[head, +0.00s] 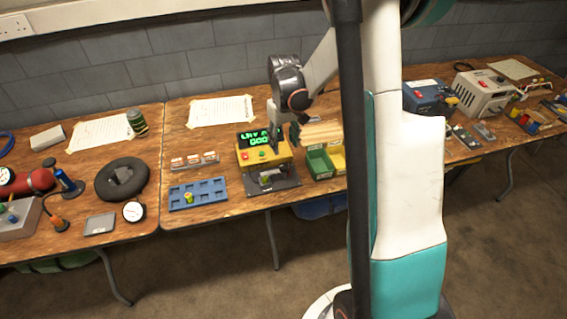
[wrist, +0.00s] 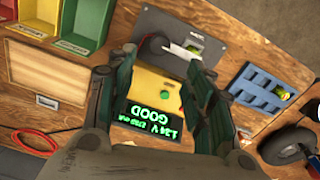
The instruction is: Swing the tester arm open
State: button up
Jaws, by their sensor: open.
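The tester has a yellow body (head: 262,157) with a lit green display reading GOOD, and a dark base plate (head: 285,183) in front. The wrist view shows the yellow body (wrist: 160,85), the upside-down display (wrist: 150,118) and the grey base plate (wrist: 205,28). A dark rounded part and a pale strip (wrist: 184,51), possibly the tester arm, lie across the base plate beside the body. My gripper (wrist: 163,65) is open and empty above the tester, its fingers apart on either side of the yellow body. In the head view my gripper (head: 284,130) hangs just over the tester. Contact cannot be told.
A blue slotted tray (head: 199,194) holding a small cell stands left of the tester. A small gauge (head: 133,211) and black ring (head: 122,179) lie farther left.

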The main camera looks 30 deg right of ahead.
aim_at(284, 165)
notch_tip(284, 165, down, 10)
jog(key=b, duration=0.3)
jog(key=shift+f, duration=0.15)
grip_shut()
